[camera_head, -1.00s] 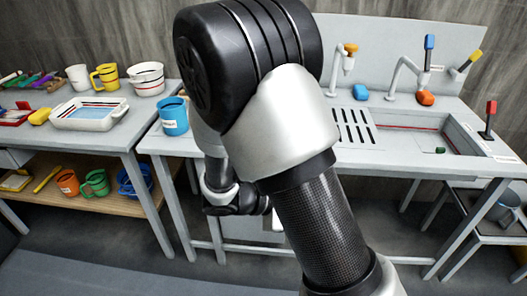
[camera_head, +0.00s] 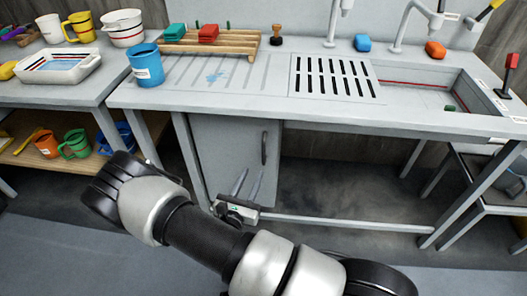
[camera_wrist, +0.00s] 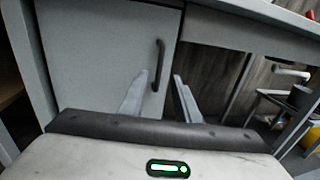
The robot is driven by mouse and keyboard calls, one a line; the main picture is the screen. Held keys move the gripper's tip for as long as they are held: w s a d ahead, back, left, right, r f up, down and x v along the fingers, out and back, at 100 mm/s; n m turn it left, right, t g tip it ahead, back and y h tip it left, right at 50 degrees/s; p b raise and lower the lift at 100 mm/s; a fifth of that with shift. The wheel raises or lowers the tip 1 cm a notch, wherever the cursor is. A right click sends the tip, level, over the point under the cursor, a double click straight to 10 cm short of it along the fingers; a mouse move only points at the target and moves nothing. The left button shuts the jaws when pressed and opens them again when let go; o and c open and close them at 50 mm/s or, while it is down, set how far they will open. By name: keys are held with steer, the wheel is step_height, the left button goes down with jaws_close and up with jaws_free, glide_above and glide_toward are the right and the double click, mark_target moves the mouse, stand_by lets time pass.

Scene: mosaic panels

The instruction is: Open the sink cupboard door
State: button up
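The sink cupboard door (camera_head: 225,150) is a grey panel under the left part of the sink counter, and it looks shut. Its dark upright handle (camera_head: 264,148) is near the door's right edge. In the wrist view the door (camera_wrist: 100,55) fills the upper left, with the handle (camera_wrist: 158,65) right of centre. My gripper (camera_head: 247,180) is in front of the door, below and slightly left of the handle in the head view. In the wrist view my gripper (camera_wrist: 160,85) has its two fingers apart and nothing between them. The handle appears beyond the fingertips, apart from them.
The sink counter (camera_head: 190,97) overhangs the door. A table leg (camera_head: 188,160) stands left of the door, and a low rail (camera_head: 345,222) runs right. The space under the sink, right of the door, is open. A blue mug (camera_head: 146,66) stands at the counter's left end.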

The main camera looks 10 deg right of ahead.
mark_target(263, 152)
steer(key=b+x, duration=0.2)
steer(key=x, duration=1.1)
jaws_close()
